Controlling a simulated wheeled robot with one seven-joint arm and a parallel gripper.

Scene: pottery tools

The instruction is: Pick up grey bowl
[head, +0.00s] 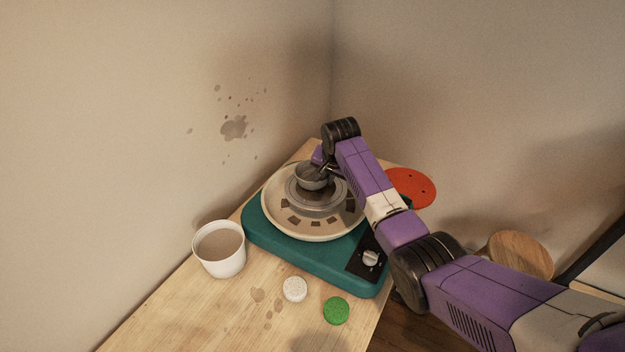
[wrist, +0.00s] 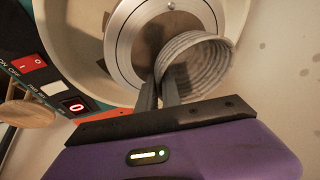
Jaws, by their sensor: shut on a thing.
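The grey bowl (head: 309,178) is over the pottery wheel in the head view, near the wheel's far left part. In the wrist view the bowl (wrist: 197,66) is tilted, with its ribbed inside facing the camera. My gripper (wrist: 166,88) is shut on the bowl's near left rim, with its two dark fingers close together. In the head view my gripper (head: 323,170) is partly hidden by my own arm. The wheel head (head: 318,207) is a grey metal disc. I cannot tell whether the bowl still touches it.
The pottery wheel has a cream splash pan (head: 285,225) and a teal base (head: 300,262) with a control panel. A white cup (head: 219,250) of brownish content stands at left. A white disc (head: 295,289) and a green disc (head: 336,311) lie in front. Walls stand close behind.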

